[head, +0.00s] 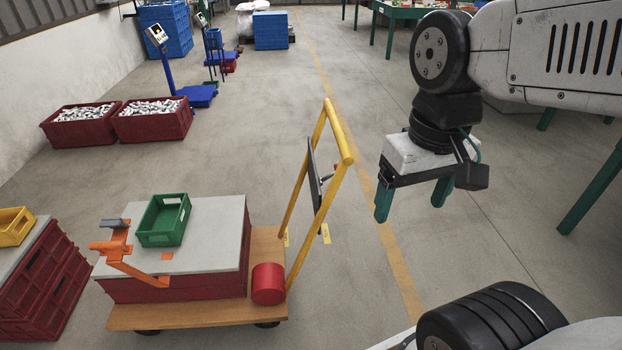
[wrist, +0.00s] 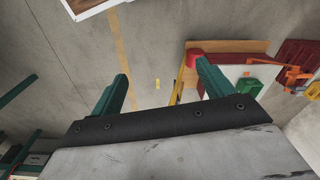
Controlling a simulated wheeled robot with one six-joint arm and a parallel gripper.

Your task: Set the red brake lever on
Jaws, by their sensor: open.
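A trolley with a wooden deck (head: 190,312) and a yellow tube handle (head: 331,130) stands left of centre in the head view. A dark upright panel (head: 314,180) sits inside the handle, with a small dark reddish piece (head: 336,168) beside it. This may be the brake lever, but it is too small to tell its setting. My gripper (head: 412,205) is open and empty, with green fingers, in the air to the right of the handle.
A red cylinder (head: 268,284), a grey-topped red crate (head: 225,235), a green bin (head: 152,236) and an orange fixture (head: 120,255) are on the trolley. Red crates of castings (head: 153,127) stand at the back left. The floor around my gripper is clear.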

